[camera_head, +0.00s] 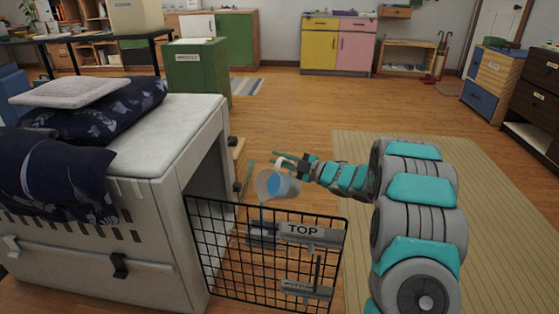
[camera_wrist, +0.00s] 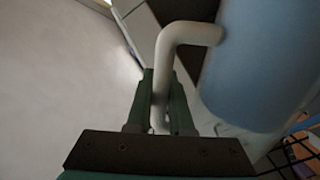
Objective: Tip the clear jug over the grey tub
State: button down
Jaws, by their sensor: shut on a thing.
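The clear jug (camera_head: 284,188) is tilted over to the left in the head view, with blue liquid inside. A thin blue stream falls from its lip. The grey tub (camera_head: 263,236) is below it, partly hidden behind wire mesh, and the stream comes down at it; how full the tub is cannot be seen. My gripper (camera_head: 291,163) is shut on the jug's pale handle, above the jug. In the wrist view, the green fingers of my gripper (camera_wrist: 160,103) stand on both sides of the handle, and the bluish jug (camera_wrist: 262,70) fills the upper right.
An open wire mesh door (camera_head: 222,260) with a "TOP" label stands in front of the tub. The white crate (camera_head: 170,215), with cushions on top, is close on the left. A striped rug (camera_head: 400,150) lies right; open wood floor (camera_head: 290,110) is behind.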

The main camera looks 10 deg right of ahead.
jog(key=shift+s+a+n+b, duration=0.25)
jog(key=shift+n+b, duration=0.25)
jog(key=shift+b, duration=0.7)
dwell(0.8)
jog(key=shift+s+a+r+n+b, duration=0.25)
jog(key=shift+r+n+b, duration=0.2)
jog(key=shift+b, duration=0.55)
jog(key=shift+s+a+r+n+b, duration=0.3)
jog(key=shift+n+b, duration=0.25)
jog(key=shift+b, duration=0.4)
dwell(1.5)
